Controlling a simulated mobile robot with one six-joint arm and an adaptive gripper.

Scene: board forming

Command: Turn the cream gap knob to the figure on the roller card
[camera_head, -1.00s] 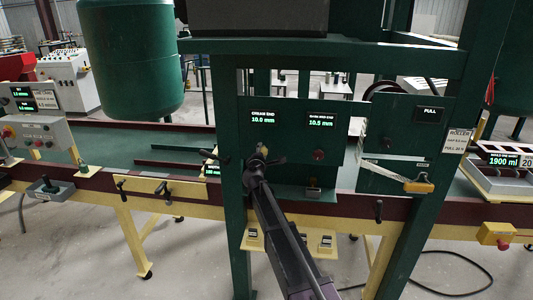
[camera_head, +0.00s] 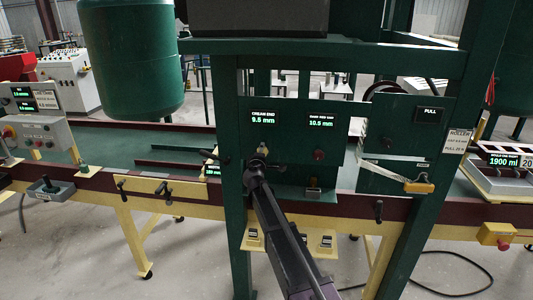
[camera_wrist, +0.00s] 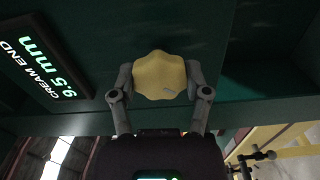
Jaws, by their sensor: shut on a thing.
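The cream knob (camera_wrist: 160,75) is between the two fingers of my gripper (camera_wrist: 160,82) in the wrist view, and the fingers are shut on it. In the head view my gripper (camera_head: 256,163) covers most of the knob on the green panel (camera_head: 290,175). The cream end display (camera_head: 263,117) above it reads 9.5 mm, and the wrist view display (camera_wrist: 45,68) reads the same. The roller card (camera_head: 458,140) is a white card on the right post; its heading reads ROLLER, but its small figures are too blurred to read surely.
A second display (camera_head: 321,120) reads 10.5 mm, with a red knob (camera_head: 319,154) below it. Black clamp handles (camera_head: 163,188) stand along the conveyor edge at left.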

